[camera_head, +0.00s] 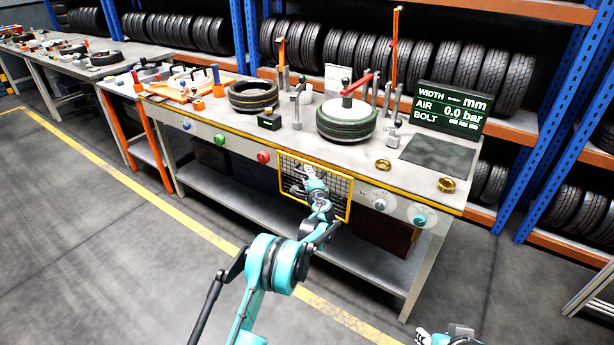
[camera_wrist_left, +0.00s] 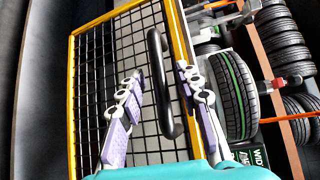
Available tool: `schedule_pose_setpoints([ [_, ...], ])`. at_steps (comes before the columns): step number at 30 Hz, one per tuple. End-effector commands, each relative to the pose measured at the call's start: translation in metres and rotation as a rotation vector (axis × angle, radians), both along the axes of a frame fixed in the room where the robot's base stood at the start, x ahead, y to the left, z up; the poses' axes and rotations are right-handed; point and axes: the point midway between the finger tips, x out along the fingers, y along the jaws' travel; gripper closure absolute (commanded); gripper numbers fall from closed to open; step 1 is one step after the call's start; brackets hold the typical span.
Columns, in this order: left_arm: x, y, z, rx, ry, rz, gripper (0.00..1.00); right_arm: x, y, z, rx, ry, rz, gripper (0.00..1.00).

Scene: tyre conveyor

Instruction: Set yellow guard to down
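The yellow guard (camera_head: 340,192) is a yellow-framed black mesh panel on the front of the bench, below the top's edge, between the red button and the dials. It fills the left part of the left wrist view (camera_wrist_left: 95,75). Its black bar handle (camera_wrist_left: 160,85) stands out from the mesh. My left gripper (camera_head: 308,182) is in front of the guard. In the left wrist view its fingers (camera_wrist_left: 160,92) are apart, one on each side of the handle; I cannot tell whether they touch it. My right gripper (camera_head: 432,337) is partly visible at the bottom edge, cut off.
The bench (camera_head: 378,172) carries a green-striped tyre (camera_head: 345,127) under a red-armed clamp, another tyre (camera_head: 252,96) and a display (camera_head: 450,108). A green button (camera_head: 219,139), red button (camera_head: 263,157) and dials (camera_head: 380,204) line its front. Open floor lies before it.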

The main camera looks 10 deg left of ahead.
Motion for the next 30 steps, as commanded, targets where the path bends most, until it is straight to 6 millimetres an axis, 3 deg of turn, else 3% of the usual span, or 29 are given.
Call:
schedule_pose_setpoints([
  [15, -0.089, -0.043, 0.014, 0.0, 0.0, -0.001, 0.66, 0.0, 0.0, 0.0, 0.0, 0.0, 0.0, 0.6],
  [21, -0.101, -0.049, 0.016, 0.0, 0.0, -0.001, 0.66, 0.0, 0.0, 0.0, 0.0, 0.0, 0.0, 0.6],
  [30, -0.101, -0.049, 0.016, 0.0, 0.0, -0.001, 0.66, 0.0, 0.0, 0.0, 0.0, 0.0, 0.0, 0.6],
])
